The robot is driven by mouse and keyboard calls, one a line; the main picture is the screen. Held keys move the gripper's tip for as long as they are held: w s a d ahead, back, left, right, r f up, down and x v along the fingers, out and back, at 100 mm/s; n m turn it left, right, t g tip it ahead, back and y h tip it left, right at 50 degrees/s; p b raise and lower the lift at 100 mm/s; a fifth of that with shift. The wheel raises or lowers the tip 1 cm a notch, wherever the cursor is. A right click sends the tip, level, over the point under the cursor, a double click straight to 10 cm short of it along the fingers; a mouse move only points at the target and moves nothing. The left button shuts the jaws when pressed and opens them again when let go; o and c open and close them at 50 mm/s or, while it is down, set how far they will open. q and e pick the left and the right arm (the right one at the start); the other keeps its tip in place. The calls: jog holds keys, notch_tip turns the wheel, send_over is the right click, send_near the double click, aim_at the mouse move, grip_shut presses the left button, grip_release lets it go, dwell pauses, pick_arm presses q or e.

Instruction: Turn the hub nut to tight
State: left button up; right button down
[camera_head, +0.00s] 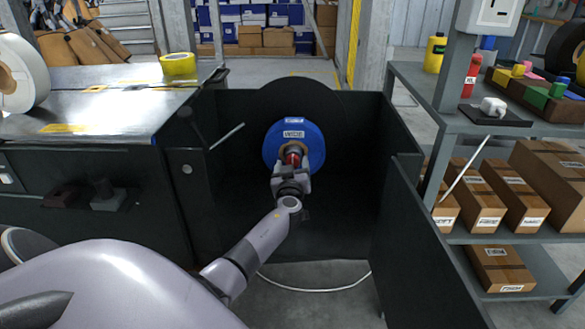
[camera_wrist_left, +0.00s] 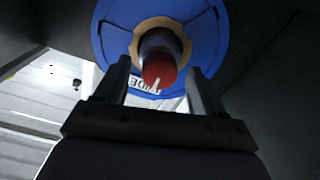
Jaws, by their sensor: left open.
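The hub nut (camera_head: 293,157) is red and sits at the centre of a blue disc (camera_head: 312,139) inside a dark open-fronted housing. In the left wrist view the red nut (camera_wrist_left: 160,72) has a pale mark on its face, with a dark shaft and a tan ring behind it. My left gripper (camera_head: 291,168) is directly in front of the nut. Its two fingers (camera_wrist_left: 158,88) stand apart, one on each side below the nut; I cannot tell whether they touch it. The gripper hides part of the nut in the head view. My right gripper is not in view.
The housing's dark side walls (camera_head: 403,135) stand close on both sides of my left arm. A metal bench with yellow tape (camera_head: 178,64) is on the left. A grey shelf (camera_head: 420,88) with bottles and cardboard boxes (camera_head: 470,195) is on the right.

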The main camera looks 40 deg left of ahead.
pick_arm(q)
jog(key=shift+w+a, duration=0.2)
jog(key=shift+w, duration=0.05)
jog(key=c, duration=1.1)
jog(key=shift+o, duration=0.2)
